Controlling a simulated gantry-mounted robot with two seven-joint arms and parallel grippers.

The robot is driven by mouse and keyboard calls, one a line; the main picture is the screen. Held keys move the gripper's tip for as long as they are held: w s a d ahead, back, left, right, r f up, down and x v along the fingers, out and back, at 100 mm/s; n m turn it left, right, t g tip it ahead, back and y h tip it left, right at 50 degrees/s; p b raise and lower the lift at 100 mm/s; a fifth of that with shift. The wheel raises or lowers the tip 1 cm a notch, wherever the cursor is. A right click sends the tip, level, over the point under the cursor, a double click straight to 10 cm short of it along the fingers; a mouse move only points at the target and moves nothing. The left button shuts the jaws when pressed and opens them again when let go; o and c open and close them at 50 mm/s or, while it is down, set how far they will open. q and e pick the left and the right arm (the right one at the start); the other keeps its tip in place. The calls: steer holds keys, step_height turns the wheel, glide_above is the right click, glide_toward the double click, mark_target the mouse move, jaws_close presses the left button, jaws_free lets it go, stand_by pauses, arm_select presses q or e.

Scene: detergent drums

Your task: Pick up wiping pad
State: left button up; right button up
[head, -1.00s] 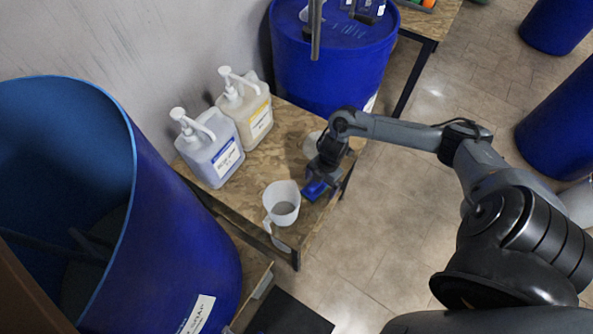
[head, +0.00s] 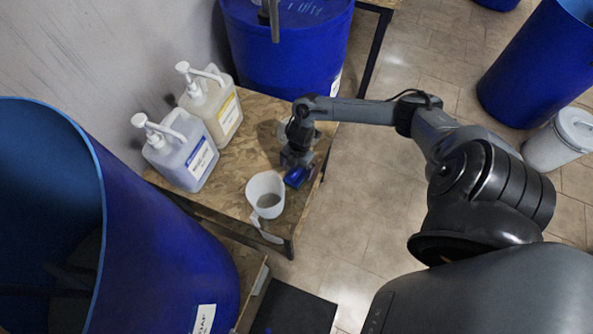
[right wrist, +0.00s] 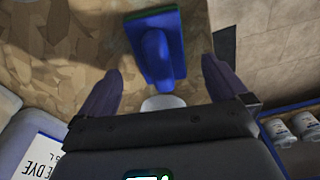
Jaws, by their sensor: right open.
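The wiping pad (head: 298,177) has a blue handle and lies near the right edge of the wooden table (head: 246,157). In the right wrist view the wiping pad (right wrist: 156,48) shows its blue handle and a green edge at the top. My right gripper (head: 293,167) is right at the pad in the head view. In the right wrist view my right gripper (right wrist: 161,66) is open, with one finger on each side of the handle and a gap to both. Whether it touches the pad from above is hidden. My left gripper is not in view.
A clear measuring jug (head: 266,192) stands close beside the pad. A grey-white pump bottle (head: 182,152) and a cream pump bottle (head: 214,108) stand at the table's left. Blue drums (head: 160,235) flank the table.

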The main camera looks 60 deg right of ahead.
mark_target(297, 169)
step_height(297, 169, down, 4)
steer(key=shift+a+r+b, duration=0.15)
steer(key=shift+b, duration=0.3)
steer(key=c, duration=1.1)
